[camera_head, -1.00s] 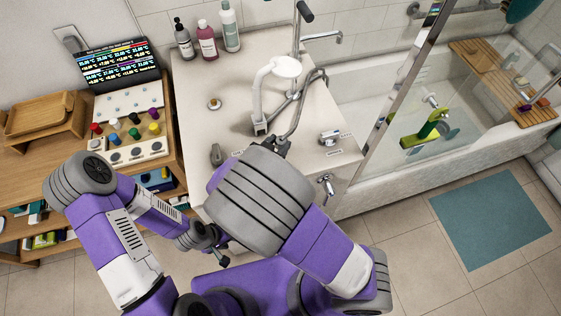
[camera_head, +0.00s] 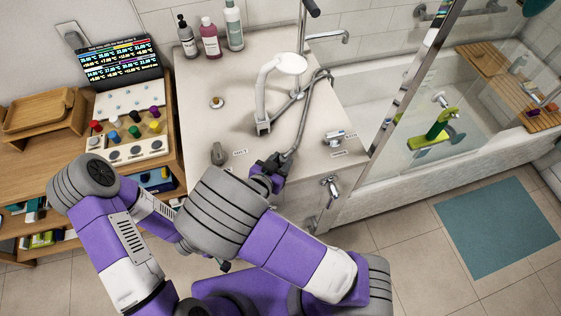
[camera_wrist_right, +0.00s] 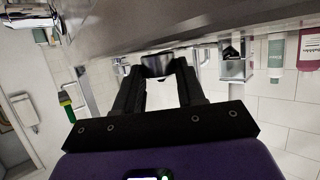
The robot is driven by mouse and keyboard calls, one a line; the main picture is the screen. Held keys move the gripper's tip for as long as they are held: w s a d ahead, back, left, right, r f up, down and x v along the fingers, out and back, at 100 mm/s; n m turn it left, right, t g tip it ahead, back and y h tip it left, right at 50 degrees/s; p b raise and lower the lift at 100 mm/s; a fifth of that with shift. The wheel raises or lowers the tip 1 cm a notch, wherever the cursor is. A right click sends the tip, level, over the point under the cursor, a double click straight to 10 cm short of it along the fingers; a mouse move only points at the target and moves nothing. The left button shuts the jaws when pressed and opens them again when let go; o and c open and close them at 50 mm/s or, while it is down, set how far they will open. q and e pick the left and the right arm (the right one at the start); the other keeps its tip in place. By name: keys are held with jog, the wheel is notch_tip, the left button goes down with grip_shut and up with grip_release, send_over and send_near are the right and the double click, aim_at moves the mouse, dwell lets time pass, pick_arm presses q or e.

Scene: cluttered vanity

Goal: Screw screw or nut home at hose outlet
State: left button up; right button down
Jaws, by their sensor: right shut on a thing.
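My right gripper (camera_head: 272,166) is at the front edge of the counter, by the lower end of a grey hose (camera_head: 303,112). In the right wrist view, the right gripper (camera_wrist_right: 157,75) is shut on a dark, rounded metal piece (camera_wrist_right: 157,64) between its fingertips. I cannot tell whether this piece is a nut on the hose end. A silver fitting (camera_head: 337,137) with a label lies to the right, and a silver tap (camera_head: 330,188) sits on the front face below. The hose outlet cannot be told for sure. My left gripper is mostly hidden behind the right arm.
A white shower-like fixture (camera_head: 265,95) stands on the counter left of the hose. A grey knob (camera_head: 218,153) is at the front left. Several bottles (camera_head: 210,38) stand at the back. A glass panel edge (camera_head: 405,85) is on the right. Mid-left counter is fairly clear.

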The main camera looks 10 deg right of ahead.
jog(key=shift+f, duration=0.15)
jog(key=c, duration=0.7)
grip_release()
jog(key=shift+f+b, duration=0.1)
jog(key=shift+b, duration=0.5)
jog(key=p+v, duration=0.1)
jog(key=v, duration=0.2)
jog(key=p+v, duration=0.1)
jog(key=v, duration=0.2)
jog(key=shift+r+p, duration=0.3)
jog(key=shift+r, duration=0.15)
jog(key=shift+s+a+r, duration=0.15)
jog(key=shift+s+a, duration=0.3)
jog(key=shift+s, duration=0.05)
